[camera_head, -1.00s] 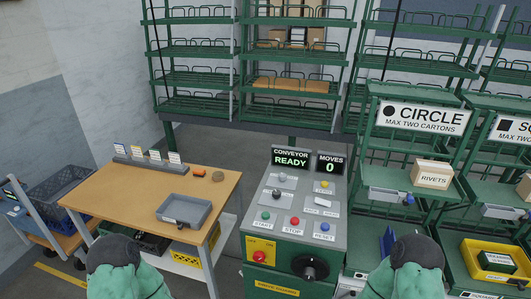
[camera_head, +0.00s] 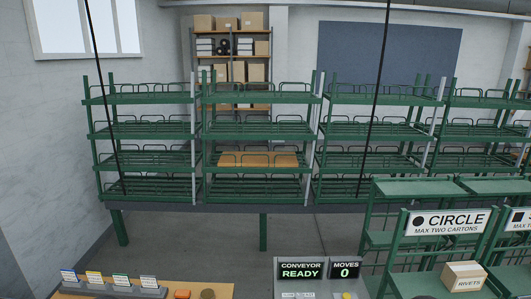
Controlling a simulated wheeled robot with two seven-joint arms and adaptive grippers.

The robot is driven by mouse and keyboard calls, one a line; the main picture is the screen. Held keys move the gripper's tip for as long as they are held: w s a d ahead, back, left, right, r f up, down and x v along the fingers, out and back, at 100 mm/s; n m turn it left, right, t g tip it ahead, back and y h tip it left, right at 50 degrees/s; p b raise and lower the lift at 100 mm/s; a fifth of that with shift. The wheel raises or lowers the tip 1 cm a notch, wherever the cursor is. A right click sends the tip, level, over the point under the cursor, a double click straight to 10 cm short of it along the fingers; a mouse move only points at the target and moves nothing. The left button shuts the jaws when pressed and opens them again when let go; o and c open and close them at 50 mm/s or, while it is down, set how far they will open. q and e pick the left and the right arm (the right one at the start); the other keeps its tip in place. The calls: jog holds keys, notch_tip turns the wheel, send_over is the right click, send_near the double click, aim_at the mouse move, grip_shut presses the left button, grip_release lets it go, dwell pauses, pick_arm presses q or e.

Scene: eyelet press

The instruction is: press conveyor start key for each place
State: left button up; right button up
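The conveyor console's display (camera_head: 300,270) reads CONVEYOR READY at the bottom centre. Beside it the MOVES display (camera_head: 345,270) reads 0. Only the top of the console panel shows, with part of a yellow button (camera_head: 347,296); the start key is below the picture. A sign reading CIRCLE, MAX TWO CARTONS (camera_head: 447,222) is on a green rack at the right, with a RIVETS carton (camera_head: 464,276) below it. A second sign is cut off at the right edge. Neither of my grippers is in view.
Green tiered racks (camera_head: 262,188) span the middle, one level holding a flat orange-brown board (camera_head: 258,160). A wooden table (camera_head: 222,290) at lower left bears a card holder (camera_head: 112,288), an orange item (camera_head: 182,294) and a round brown item (camera_head: 208,294). Shelved boxes (camera_head: 252,20) stand behind.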

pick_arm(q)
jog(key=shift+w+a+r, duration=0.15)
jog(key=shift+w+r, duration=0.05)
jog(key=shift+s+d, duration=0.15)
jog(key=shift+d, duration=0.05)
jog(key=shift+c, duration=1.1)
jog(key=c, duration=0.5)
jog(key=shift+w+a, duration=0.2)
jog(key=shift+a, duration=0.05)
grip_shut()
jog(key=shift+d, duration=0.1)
